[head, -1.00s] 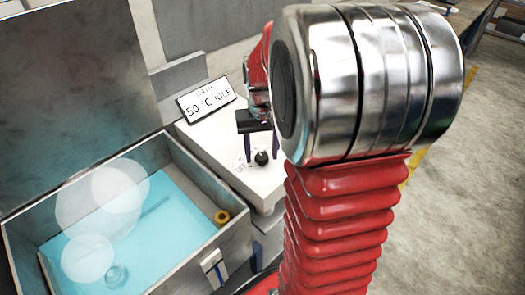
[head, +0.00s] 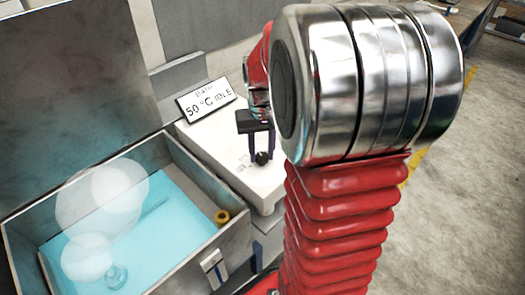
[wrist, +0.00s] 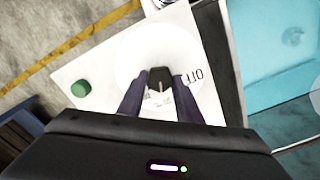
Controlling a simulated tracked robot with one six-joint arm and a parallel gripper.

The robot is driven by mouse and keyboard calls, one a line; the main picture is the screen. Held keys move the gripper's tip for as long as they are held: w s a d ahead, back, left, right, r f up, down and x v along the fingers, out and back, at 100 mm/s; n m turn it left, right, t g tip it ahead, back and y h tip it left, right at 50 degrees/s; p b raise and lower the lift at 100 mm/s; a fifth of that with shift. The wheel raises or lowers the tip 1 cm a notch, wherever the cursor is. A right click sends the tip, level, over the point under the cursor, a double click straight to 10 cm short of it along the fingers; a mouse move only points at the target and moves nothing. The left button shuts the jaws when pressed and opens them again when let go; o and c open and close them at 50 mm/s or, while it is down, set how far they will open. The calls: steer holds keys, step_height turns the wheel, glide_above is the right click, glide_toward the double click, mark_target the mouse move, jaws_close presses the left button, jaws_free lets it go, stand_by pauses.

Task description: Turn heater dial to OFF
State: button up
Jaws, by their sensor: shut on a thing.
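The heater dial (wrist: 160,75) is a small black knob on a white panel, and in the head view it shows as a dark knob (head: 262,158). My gripper (wrist: 159,80) is shut on the dial, one dark finger on each side of it. In the head view my gripper (head: 262,152) reaches down to the knob from above. The OFF label (wrist: 192,76) is printed to the right of the dial in the wrist view. Other small marks (wrist: 160,98) show between the fingers. I cannot tell which mark the dial points at.
A sign (head: 208,99) behind the panel reads 50 °C IDLE. An open metal bath (head: 215,190) with blue liquid stands left of the panel. A green button (wrist: 81,88) sits on the white panel (wrist: 100,65). The lid stands up behind the bath.

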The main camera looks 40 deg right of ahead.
mark_target(262, 156)
steer(key=shift+n, duration=0.4)
steer(key=n, duration=0.3)
steer(key=shift+n, duration=0.3)
steer(key=n, duration=0.3)
steer(key=shift+n, duration=0.3)
steer(key=n, duration=0.3)
steer(key=shift+n, duration=0.3)
steer(key=n, duration=0.4)
steer(key=o, duration=1)
steer(key=shift+o, duration=0.2)
steer(key=shift+r, duration=0.15)
step_height(262, 156, up, 14)
steer(key=shift+f, duration=0.25)
